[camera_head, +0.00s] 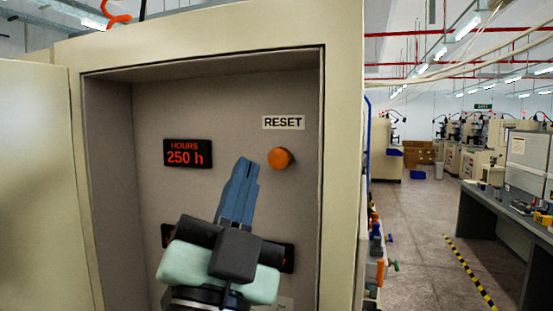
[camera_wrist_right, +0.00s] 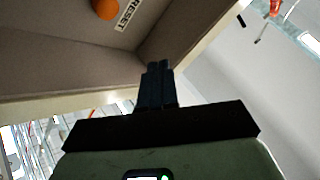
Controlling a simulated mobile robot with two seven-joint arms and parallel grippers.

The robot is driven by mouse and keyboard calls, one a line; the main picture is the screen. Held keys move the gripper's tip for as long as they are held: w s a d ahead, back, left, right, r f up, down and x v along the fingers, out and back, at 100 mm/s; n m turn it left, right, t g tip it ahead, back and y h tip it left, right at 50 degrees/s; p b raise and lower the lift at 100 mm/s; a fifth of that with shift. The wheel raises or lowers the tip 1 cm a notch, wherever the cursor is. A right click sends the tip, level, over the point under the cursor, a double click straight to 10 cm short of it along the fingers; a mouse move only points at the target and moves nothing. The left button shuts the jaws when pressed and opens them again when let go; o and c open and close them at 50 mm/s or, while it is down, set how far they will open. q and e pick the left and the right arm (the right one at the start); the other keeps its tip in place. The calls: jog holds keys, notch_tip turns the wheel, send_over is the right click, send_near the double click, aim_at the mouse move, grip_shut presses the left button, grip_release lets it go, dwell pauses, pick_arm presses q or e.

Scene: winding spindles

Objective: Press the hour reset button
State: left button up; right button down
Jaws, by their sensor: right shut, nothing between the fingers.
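The orange round reset button (camera_head: 281,158) sits on the back panel of an open cabinet, just below the RESET label (camera_head: 283,122). In the right wrist view the button (camera_wrist_right: 105,8) is at the top edge, cut off, beside the label (camera_wrist_right: 128,14). A dark HOURS display (camera_head: 188,153) left of the button reads 250 h. My right gripper (camera_head: 246,163) is shut and empty, its blue fingers pointing up in front of the panel, to the left of the button. In the head view there is a gap between fingertips and button. My left gripper is not in view.
The cabinet frame (camera_head: 342,150) borders the opening at right, and its door (camera_head: 35,185) stands open at left. Another dark display is mostly hidden behind my right gripper. To the right lie an aisle and a grey workbench (camera_head: 500,215).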

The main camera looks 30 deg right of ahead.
aim_at(274, 169)
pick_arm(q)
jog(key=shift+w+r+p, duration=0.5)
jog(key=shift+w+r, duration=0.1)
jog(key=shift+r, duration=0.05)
pick_arm(e)
jog(key=w+d, duration=0.5)
jog(key=d, duration=0.1)
jog(key=shift+w+d, duration=0.3)
jog(key=shift+w, duration=0.1)
jog(key=shift+w, duration=0.1)
dwell(1.2)
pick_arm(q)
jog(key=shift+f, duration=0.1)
pick_arm(e)
jog(key=shift+w+d, duration=0.2)
jog(key=shift+d, duration=0.15)
jog(key=shift+w+d, duration=0.35)
dwell(0.7)
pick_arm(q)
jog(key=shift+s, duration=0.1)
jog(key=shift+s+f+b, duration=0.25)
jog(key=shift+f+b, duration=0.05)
pick_arm(e)
jog(key=shift+s+a, duration=0.65)
